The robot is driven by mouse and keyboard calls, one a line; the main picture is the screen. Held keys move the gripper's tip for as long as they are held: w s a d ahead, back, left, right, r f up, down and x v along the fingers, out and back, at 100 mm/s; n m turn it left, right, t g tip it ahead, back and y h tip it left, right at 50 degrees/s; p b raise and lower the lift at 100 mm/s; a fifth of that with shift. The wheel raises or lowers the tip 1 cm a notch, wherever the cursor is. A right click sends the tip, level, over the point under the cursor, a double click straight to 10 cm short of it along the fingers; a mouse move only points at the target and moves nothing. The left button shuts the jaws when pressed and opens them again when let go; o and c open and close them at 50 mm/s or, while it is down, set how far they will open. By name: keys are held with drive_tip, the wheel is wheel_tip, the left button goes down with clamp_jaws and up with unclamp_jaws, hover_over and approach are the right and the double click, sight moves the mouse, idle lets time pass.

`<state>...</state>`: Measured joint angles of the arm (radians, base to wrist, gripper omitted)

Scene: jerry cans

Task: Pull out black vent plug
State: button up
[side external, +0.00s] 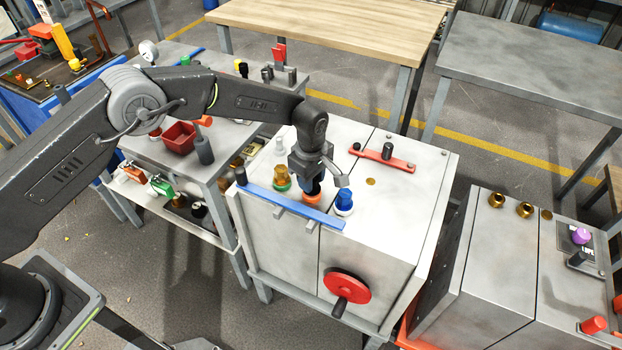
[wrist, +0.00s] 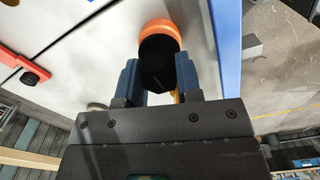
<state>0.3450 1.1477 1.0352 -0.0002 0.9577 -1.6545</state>
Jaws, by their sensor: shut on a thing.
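The black vent plug (wrist: 158,62) stands at the orange collar (wrist: 160,27) in the wrist view. My gripper (wrist: 158,72) has its two blue fingers closed on the plug's sides. In the side external view, my gripper (side external: 312,184) points down at the orange collar (side external: 312,197) on top of the grey-white cabinet (side external: 400,215). The plug is hidden behind the fingers there. I cannot tell whether the plug is still seated in the collar.
A yellow-and-green fitting (side external: 282,179) stands left of the collar and a blue-and-white cap (side external: 344,202) stands right. A blue bar (side external: 290,206) runs along the front. A red lever (side external: 383,156) lies behind. A red handwheel (side external: 347,286) is on the cabinet's front.

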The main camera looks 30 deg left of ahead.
drive_tip(key=shift+r, duration=0.35)
idle(0.3)
drive_tip(key=shift+r, duration=2.1)
